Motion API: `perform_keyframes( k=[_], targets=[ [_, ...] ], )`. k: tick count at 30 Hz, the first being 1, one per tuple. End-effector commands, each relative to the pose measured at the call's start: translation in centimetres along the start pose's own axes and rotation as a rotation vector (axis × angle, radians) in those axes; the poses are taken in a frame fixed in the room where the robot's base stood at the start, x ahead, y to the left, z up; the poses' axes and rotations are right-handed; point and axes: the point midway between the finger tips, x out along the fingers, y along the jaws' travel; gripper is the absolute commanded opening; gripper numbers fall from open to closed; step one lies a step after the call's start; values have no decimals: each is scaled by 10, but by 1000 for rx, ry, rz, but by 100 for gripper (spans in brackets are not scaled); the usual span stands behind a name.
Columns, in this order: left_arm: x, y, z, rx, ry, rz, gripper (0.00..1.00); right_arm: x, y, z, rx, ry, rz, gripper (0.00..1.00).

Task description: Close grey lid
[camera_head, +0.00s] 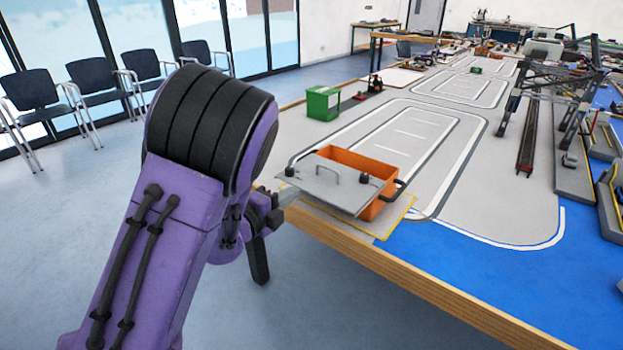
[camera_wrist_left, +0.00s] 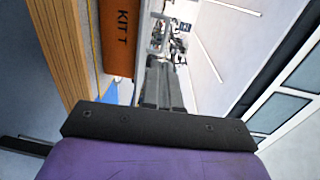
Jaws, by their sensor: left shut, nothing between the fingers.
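The grey lid (camera_head: 335,188) is a flat plate with a bar handle and dark knobs. It lies open at a slant by the near left side of the orange box (camera_head: 362,160), whose inside shows. In the left wrist view, the box (camera_wrist_left: 119,35) shows lettering on its side. My left gripper (camera_head: 289,195) is shut and empty, beside the lid's left edge; whether it touches the lid I cannot tell. The purple forearm hides part of the wrist. In the left wrist view, the shut fingers (camera_wrist_left: 163,80) point past the box. My right gripper is out of view.
The box stands near the wooden edge (camera_head: 385,280) of a long table. A green box (camera_head: 323,103) stands farther back. A gantry crane (camera_head: 550,100) is at the right. Chairs (camera_head: 90,78) line the windows. The grey mat beyond the box is mostly clear.

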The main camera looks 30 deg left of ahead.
Motion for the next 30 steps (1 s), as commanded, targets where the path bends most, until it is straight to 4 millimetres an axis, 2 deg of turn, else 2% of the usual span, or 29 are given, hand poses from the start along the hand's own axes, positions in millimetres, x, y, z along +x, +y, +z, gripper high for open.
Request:
perform_keyframes(
  k=[6, 12, 17, 26, 30],
  targets=[
    [48, -2, 0, -3, 0, 1, 0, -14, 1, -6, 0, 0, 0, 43],
    [78, -1, 0, -2, 0, 2, 0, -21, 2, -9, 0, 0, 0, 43],
    [87, 1, 0, -3, -1, 3, 0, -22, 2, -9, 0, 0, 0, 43],
    [88, 1, 0, -2, -1, 3, 0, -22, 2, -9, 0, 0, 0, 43],
    [99, 0, 0, 0, 1, 1, 0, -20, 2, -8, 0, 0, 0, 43]
  ],
)
